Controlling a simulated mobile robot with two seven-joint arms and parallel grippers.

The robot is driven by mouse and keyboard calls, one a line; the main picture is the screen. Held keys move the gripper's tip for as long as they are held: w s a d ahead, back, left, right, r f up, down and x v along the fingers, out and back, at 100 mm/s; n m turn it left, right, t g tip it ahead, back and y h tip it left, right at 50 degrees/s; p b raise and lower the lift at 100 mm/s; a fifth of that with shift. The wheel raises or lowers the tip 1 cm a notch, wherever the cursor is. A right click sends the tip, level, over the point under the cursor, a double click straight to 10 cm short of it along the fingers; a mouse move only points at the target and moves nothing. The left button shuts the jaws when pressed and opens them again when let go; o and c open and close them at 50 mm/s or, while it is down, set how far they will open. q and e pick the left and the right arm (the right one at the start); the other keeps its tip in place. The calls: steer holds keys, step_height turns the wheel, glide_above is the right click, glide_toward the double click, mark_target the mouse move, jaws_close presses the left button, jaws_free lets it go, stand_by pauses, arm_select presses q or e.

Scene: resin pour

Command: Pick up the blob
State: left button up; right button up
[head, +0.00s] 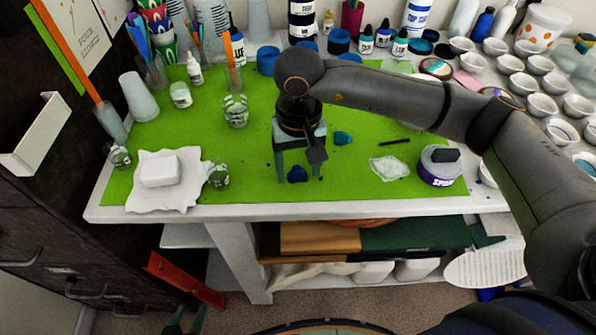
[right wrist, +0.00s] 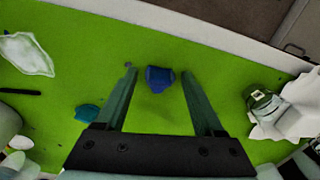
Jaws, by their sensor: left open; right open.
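A dark blue blob (head: 297,174) lies on the green mat near the table's front edge. It also shows in the right wrist view (right wrist: 159,79). My right gripper (head: 299,179) is open and points down over it. In the right wrist view the blob shows between the two fingertips (right wrist: 159,73), with clear gaps on both sides. Whether the fingertips reach its height I cannot tell. A smaller teal blob (head: 343,138) lies farther back to the right, outside the fingers (right wrist: 87,113). My left gripper (head: 186,321) is low at the bottom edge, open and empty, below the tabletop.
A white block on crumpled paper (head: 160,170) and a small jar (head: 219,176) stand left. A clear wrapper (head: 389,168), a dark stick (head: 395,142) and a spool-like tub (head: 440,165) lie right. Cups, bottles and bowls crowd the back. The mat around the blob is mostly clear.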

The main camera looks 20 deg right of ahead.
jaws_close()
stand_by(0.5)
